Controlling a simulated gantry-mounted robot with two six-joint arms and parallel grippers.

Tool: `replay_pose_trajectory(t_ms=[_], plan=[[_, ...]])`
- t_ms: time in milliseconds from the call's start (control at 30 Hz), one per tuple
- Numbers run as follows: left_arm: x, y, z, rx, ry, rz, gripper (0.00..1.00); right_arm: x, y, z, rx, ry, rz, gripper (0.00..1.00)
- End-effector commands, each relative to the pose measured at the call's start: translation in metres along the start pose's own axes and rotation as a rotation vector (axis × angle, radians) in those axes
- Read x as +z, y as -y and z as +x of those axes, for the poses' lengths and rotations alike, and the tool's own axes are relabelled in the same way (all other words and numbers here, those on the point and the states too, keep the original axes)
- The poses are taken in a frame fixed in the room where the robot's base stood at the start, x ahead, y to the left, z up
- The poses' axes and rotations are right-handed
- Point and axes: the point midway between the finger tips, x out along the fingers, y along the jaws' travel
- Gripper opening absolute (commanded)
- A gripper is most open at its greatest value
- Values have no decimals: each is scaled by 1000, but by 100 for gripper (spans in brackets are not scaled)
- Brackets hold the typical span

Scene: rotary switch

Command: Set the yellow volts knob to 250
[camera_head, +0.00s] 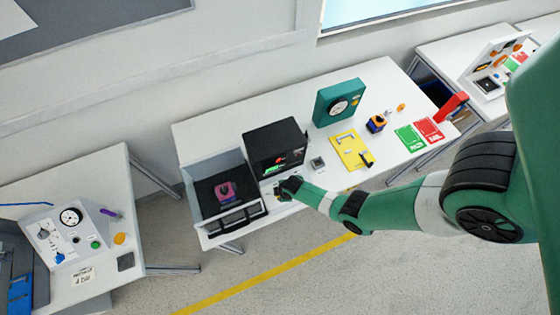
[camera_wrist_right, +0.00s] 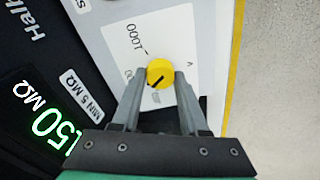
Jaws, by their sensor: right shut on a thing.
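The yellow volts knob (camera_wrist_right: 160,73) sits on the white panel (camera_wrist_right: 182,33) of the black instrument (camera_head: 275,140) on the middle table. Its dark pointer line slants to the lower left in the right wrist view. A "1000" mark stands above left of the knob. Another mark ending in "00" is partly hidden by the left finger, and I cannot see a 250 mark. My right gripper (camera_wrist_right: 160,82) is shut on the knob, one finger on each side. In the head view the right gripper (camera_head: 284,188) covers the knob. My left gripper is not in view.
An open grey case (camera_head: 217,160) with a pink item stands left of the instrument. A small grey box (camera_head: 318,163), a yellow plate (camera_head: 350,150) and a teal meter (camera_head: 340,103) stand right.

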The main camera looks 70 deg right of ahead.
Motion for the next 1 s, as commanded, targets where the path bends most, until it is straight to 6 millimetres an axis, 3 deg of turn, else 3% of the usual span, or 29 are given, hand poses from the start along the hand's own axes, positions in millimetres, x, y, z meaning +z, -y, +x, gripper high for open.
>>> replay_pose_trajectory(t_ms=[500, 1000], plan=[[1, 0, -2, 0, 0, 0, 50, 1, 1, 1, -36, 26, -430, 0], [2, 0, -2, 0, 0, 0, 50, 1, 1, 1, -47, 35, -575, 0]])
